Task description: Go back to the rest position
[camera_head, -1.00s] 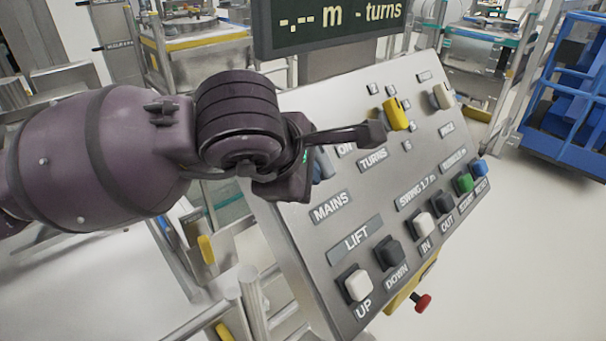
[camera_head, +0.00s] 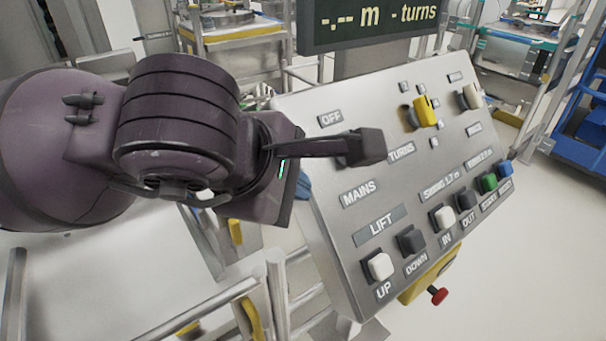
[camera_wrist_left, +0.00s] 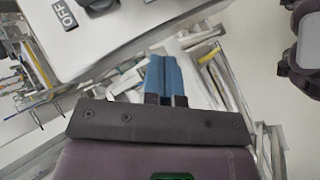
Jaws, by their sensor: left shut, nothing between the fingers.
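My left gripper (camera_head: 304,186) is in front of the left side of the sloped control panel (camera_head: 335,246) in the head view. Its blue fingers are mostly hidden behind the dark gripper body. In the left wrist view the blue fingers (camera_wrist_left: 165,78) are together with nothing between them, and the OFF label (camera_wrist_left: 65,14) is at top left. A dark bracket on my wrist reaches across the panel between the OFF label (camera_head: 330,119) and the MAINS label (camera_head: 359,193). The switch between those labels is hidden in the head view. My right gripper is not in view.
The panel carries a yellow knob (camera_head: 426,111), a white UP button (camera_head: 379,267) and a green START button (camera_head: 488,183). A display (camera_head: 370,22) stands behind it. A red knob (camera_head: 438,295) sticks out below. Metal rails (camera_head: 272,290) stand at lower left. Open floor lies right.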

